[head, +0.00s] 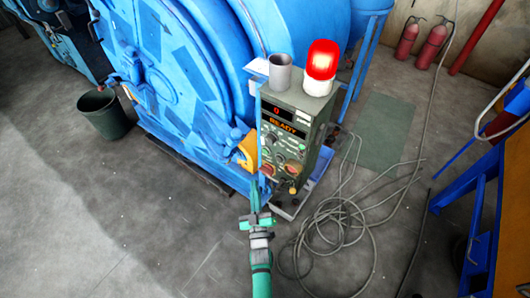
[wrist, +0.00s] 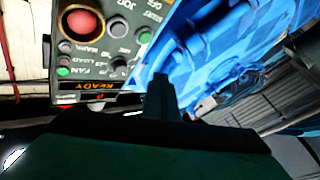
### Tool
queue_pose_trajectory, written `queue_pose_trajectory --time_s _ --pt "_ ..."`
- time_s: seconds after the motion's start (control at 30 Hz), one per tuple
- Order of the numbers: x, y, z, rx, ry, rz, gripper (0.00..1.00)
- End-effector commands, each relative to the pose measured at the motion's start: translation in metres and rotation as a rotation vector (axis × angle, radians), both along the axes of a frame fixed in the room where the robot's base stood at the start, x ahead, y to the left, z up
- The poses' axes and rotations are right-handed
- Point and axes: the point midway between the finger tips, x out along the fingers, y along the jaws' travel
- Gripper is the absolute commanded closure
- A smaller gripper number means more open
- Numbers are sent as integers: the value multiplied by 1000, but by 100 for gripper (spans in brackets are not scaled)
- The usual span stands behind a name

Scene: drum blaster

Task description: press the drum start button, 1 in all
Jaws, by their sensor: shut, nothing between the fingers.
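The dark control box (head: 297,100) stands in front of the blue drum machine, with a lit "READY" display and several buttons and knobs. In the wrist view the panel (wrist: 95,55) appears upside down at the upper left. There a green button (wrist: 145,38) sits beside a small label that seems to read "START". A large red button (wrist: 80,21) and a smaller green button (wrist: 63,71) marked "FAN" are farther left. My gripper (head: 262,188) is shut and empty, near the panel's lower left in the head view. In the wrist view its fingertips (wrist: 160,78) show right of the display. Contact cannot be told.
The blue drum machine (head: 190,70) fills the space behind and left of the box. A glowing red beacon (head: 321,60) and a grey cup (head: 279,73) stand on the box. Loose cables (head: 345,225) lie on the floor at right. A blue bench (head: 490,200) stands farther right.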

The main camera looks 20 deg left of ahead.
Motion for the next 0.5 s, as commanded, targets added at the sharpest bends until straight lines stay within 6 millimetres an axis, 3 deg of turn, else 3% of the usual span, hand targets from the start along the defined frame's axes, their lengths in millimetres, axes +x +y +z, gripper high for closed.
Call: queue_pose_trajectory --time_s 0.03,0.2,0.5 --pt "12 12 3 -1 -15 9 100" --pt "33 35 9 -8 -47 26 100" --pt "36 41 11 -8 -55 31 100"
